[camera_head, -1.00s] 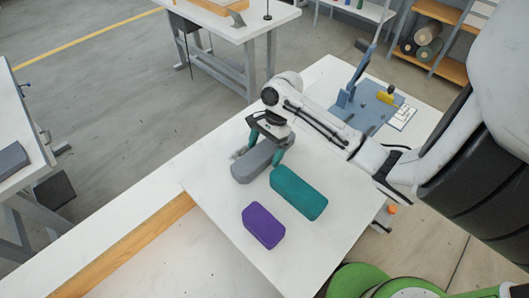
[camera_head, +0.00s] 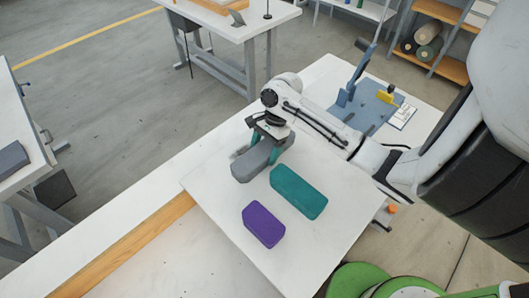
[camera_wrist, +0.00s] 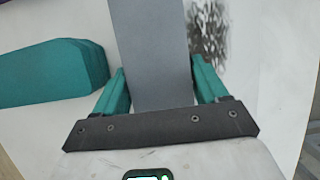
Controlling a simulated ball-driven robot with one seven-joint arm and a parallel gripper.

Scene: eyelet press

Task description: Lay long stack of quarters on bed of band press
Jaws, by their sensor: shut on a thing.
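A grey block-like stack (camera_head: 251,162) lies on the white board (camera_head: 330,235) on the bench. My gripper (camera_head: 265,150) is shut on this grey stack from above; its teal fingers stand on either side of it. In the wrist view the grey stack (camera_wrist: 155,50) runs up between the fingers (camera_wrist: 160,90). A teal stack (camera_head: 298,192) lies beside it, with a shorter purple stack (camera_head: 263,224) nearer. The teal stack also shows at the left of the wrist view (camera_wrist: 50,72). I cannot tell for sure which machine is the band press.
A blue lever machine (camera_head: 370,105) with a yellow part stands on the bench behind my arm, beside a white paper (camera_head: 402,117). An orange piece (camera_head: 391,209) is near the board's right edge. The board's near part is clear.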

